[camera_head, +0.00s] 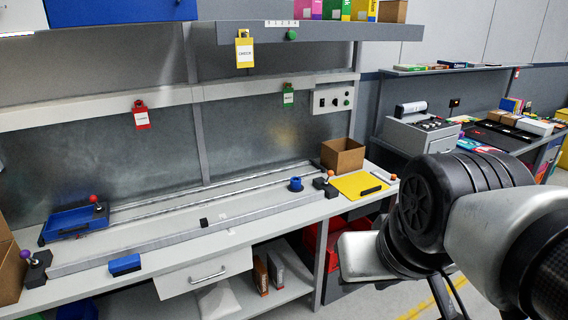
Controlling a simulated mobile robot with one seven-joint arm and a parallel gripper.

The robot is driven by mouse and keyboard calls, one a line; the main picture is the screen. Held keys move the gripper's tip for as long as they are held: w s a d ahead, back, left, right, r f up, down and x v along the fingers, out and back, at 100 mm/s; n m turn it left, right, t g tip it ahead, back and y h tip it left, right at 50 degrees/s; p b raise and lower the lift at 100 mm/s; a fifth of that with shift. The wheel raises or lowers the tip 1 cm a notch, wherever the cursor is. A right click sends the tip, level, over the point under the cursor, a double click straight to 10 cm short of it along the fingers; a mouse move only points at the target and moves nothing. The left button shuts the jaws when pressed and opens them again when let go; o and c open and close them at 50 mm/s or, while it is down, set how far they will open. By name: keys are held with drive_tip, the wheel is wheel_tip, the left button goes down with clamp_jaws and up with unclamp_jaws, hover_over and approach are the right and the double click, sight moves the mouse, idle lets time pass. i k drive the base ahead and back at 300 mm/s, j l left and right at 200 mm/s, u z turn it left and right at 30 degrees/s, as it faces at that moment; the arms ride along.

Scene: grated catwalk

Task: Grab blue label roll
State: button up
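A small blue ring-shaped roll (296,184) stands on the workbench, toward its right end, and looks like the blue label roll. My arm fills the right side of the view, with black joints and grey links. My gripper's fingers do not show, so their state is hidden. No part of my arm touches the roll.
The workbench (178,257) carries long metal rails, a blue tray (75,222), a blue block (125,265), a yellow clipboard (360,185) and an open cardboard box (343,154). A shelf (300,33) with hanging tags overhangs it. A second bench stands at right.

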sight(296, 185)
drive_tip(key=i+l+u, duration=0.2)
drive_tip(key=i+l, duration=0.6)
drive_tip(key=i, duration=0.35)
drive_tip(key=i+l+u, duration=0.25)
drive_tip(key=i+l, duration=0.75)
drive_tip(key=i, duration=0.05)
